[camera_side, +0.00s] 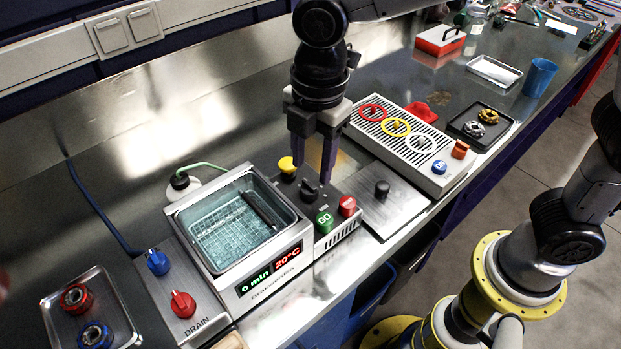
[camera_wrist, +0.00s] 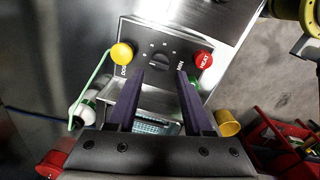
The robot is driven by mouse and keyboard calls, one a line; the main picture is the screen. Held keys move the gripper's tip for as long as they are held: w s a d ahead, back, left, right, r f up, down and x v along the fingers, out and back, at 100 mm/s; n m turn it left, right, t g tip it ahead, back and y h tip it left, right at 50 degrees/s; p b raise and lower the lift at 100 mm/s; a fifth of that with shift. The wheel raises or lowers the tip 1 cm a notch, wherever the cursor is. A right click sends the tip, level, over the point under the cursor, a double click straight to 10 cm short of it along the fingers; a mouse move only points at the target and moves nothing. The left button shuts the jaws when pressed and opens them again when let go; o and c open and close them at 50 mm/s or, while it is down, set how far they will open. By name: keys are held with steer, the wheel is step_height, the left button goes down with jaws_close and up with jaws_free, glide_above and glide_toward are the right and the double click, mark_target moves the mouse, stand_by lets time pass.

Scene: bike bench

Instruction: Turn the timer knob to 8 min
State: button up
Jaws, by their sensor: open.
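The timer knob is a black knob (camera_side: 309,190) on the dark control panel beside the bath, between a yellow button and a green GO button. The wrist view shows the knob (camera_wrist: 160,61) with pale dial marks around it. The bath display (camera_side: 268,272) reads 0 min and 20°C. My gripper (camera_side: 314,172) is open and points down above the panel near the knob. In the wrist view its two purple fingers (camera_wrist: 159,76) lie to either side below the knob, with nothing between them. I cannot tell the exact height gap.
The yellow button (camera_side: 287,166), green GO button (camera_side: 324,222) and red HEAT button (camera_side: 347,206) crowd the knob. The water bath (camera_side: 185,213) with a basket stands at left. Another black knob (camera_side: 382,189) sits on a steel plate at right.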

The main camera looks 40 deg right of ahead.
mark_target(311, 184)
steer(key=shift+w+f, duration=0.15)
steer(key=shift+f, duration=2.4)
jaws_close()
